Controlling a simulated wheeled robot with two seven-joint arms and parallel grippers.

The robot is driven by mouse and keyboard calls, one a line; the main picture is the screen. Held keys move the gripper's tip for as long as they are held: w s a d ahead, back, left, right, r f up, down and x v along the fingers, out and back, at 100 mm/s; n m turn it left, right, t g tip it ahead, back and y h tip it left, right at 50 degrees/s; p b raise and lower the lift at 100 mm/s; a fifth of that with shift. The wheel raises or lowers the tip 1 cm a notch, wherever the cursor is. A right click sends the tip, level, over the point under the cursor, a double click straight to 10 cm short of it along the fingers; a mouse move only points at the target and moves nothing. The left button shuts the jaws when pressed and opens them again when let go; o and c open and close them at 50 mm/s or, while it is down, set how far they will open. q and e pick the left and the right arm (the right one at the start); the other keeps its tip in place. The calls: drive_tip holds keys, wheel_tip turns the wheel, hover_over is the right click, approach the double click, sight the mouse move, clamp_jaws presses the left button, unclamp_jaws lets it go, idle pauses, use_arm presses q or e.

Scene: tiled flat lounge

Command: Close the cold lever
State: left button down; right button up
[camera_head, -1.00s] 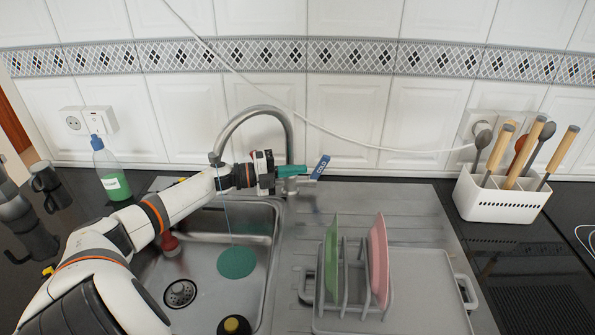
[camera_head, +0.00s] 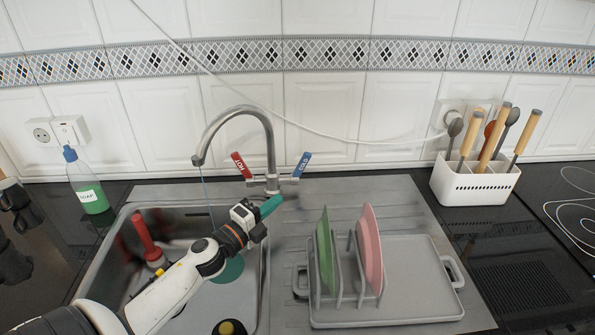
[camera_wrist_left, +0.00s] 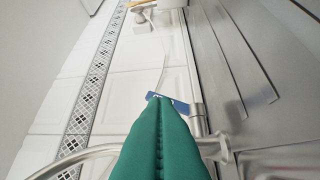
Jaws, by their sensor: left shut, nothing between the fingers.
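The blue cold lever (camera_head: 301,165) is on the right side of the faucet (camera_head: 271,150) and tilts up and to the right. The red hot lever (camera_head: 241,165) is on the left side and tilts up and to the left. A thin stream of water hangs from the spout. My left gripper (camera_head: 271,206), with teal fingers, is shut and empty, below and in front of the faucet base. It appears apart from the cold lever. In the left wrist view, the cold lever (camera_wrist_left: 168,99) shows just past the fingertips, partly hidden by them. My right gripper is not in view.
The sink (camera_head: 262,262) is under my left arm and holds a red-handled tool (camera_head: 146,236). A dish rack with a green plate (camera_head: 325,255) and a pink plate (camera_head: 369,250) stands to the right. A soap bottle (camera_head: 87,184) and a utensil holder (camera_head: 475,183) stand farther aside.

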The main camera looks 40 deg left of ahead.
use_arm(q)
drive_tip(key=p, duration=0.2)
approach(301, 166)
drive_tip(key=w+d, duration=0.1)
drive_tip(key=d, duration=0.1)
drive_tip(key=w+d+r, duration=0.1)
drive_tip(key=w+d, duration=0.1)
drive_tip(key=shift+w+d+r, duration=0.1)
drive_tip(key=shift+d+r, duration=0.15)
drive_tip(key=shift+d, duration=0.05)
drive_tip(key=w+a, duration=0.1)
drive_tip(key=w, duration=0.2)
drive_tip(key=shift+a+r, duration=0.1)
drive_tip(key=shift+a, duration=0.3)
drive_tip(key=shift+w+a, duration=0.25)
drive_tip(key=shift+a, duration=0.05)
